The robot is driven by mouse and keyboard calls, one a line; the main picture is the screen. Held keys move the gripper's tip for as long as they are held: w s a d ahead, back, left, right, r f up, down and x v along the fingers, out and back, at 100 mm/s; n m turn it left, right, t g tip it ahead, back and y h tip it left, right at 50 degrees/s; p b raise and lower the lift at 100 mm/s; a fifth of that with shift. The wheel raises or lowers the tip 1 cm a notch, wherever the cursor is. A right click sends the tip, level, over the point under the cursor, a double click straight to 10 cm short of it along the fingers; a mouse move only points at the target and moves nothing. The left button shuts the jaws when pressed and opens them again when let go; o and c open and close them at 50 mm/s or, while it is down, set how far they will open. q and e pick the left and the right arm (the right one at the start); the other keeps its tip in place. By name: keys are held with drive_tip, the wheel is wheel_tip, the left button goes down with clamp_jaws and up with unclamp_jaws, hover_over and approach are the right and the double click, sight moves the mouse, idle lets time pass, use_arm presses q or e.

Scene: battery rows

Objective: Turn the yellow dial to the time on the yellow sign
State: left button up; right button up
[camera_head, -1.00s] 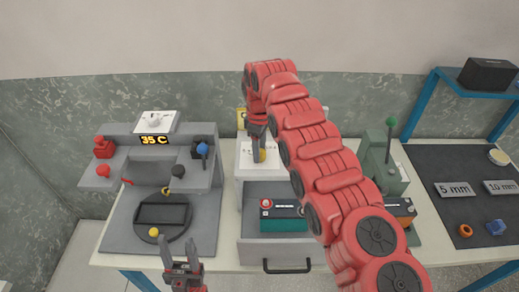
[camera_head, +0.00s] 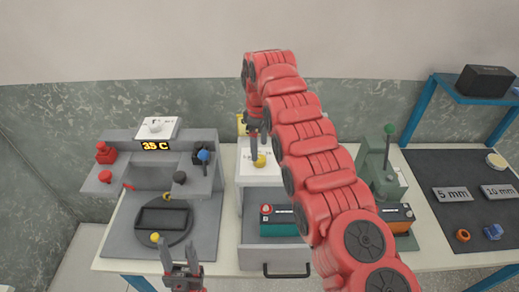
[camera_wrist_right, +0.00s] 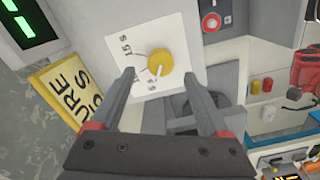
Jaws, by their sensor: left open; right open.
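The yellow dial (camera_head: 260,160) sits on a white panel (camera_head: 246,166) above the drawer. In the right wrist view the dial (camera_wrist_right: 161,60) shows a pale pointer mark towards its lower side. Printed labels surround it; one at upper left seems to read 15 S, and one below is hard to read. The yellow sign (camera_wrist_right: 68,88) is cut off, showing only "URE" and an "S"; its number is not readable. My right gripper (camera_head: 254,137) is open just above the dial, fingers apart and not touching it visibly. My left gripper (camera_head: 181,262) is open and empty at the front.
A grey machine with a 35 C display (camera_head: 156,146) stands at left, with red and blue knobs. The open drawer (camera_head: 282,258) holds a teal battery (camera_head: 281,228). A green lever press (camera_head: 386,172) stands to the right, partly behind my right arm.

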sight(260, 158)
wheel_tip(260, 158, up, 13)
drive_tip(key=p, duration=1.1)
drive_tip(key=shift+s+f, duration=0.1)
